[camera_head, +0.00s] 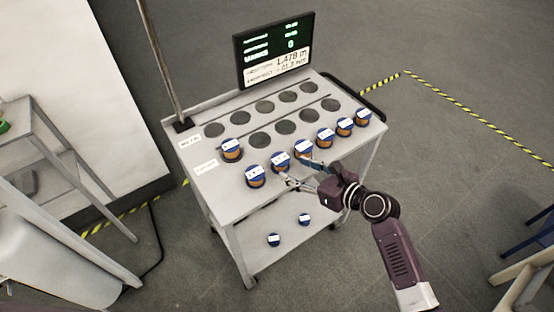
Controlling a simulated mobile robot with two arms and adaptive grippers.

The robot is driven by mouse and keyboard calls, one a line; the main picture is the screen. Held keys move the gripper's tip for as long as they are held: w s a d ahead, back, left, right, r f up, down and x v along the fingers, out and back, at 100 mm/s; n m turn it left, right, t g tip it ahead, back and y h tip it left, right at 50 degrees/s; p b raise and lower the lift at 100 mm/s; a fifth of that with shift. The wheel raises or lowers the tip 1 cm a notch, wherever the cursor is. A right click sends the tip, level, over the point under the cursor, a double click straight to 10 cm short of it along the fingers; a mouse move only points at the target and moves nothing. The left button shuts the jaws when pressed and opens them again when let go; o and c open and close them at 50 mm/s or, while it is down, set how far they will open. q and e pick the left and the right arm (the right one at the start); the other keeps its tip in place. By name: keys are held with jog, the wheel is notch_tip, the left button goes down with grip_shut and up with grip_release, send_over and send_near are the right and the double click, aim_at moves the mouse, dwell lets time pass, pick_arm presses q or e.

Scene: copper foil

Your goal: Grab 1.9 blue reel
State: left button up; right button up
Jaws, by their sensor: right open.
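Several blue reels with copper-coloured sides and white labels stand on the cart's top. They include a front-left reel (255,175), a reel near my gripper (281,160), one to its right (303,148), and a reel alone further back (231,149). The label numbers are too small to read, so I cannot tell which is 1.9. My right gripper (295,172) is open and empty at the cart's front edge. Its fingers point at the middle reels of the front row, and I cannot tell whether they touch any. My left gripper is not in view.
The grey cart (213,186) has rows of dark round empty spots (260,140) behind the reels. A screen (275,50) stands at its back, and a pole (163,62) at its left corner. Two reels (273,240) (305,219) sit on the lower shelf.

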aim_at(287, 165)
jog(key=x, duration=0.8)
jog(key=shift+f, duration=0.1)
jog(key=shift+d, duration=0.1)
jog(key=shift+c, duration=0.4)
jog(key=c, duration=0.9)
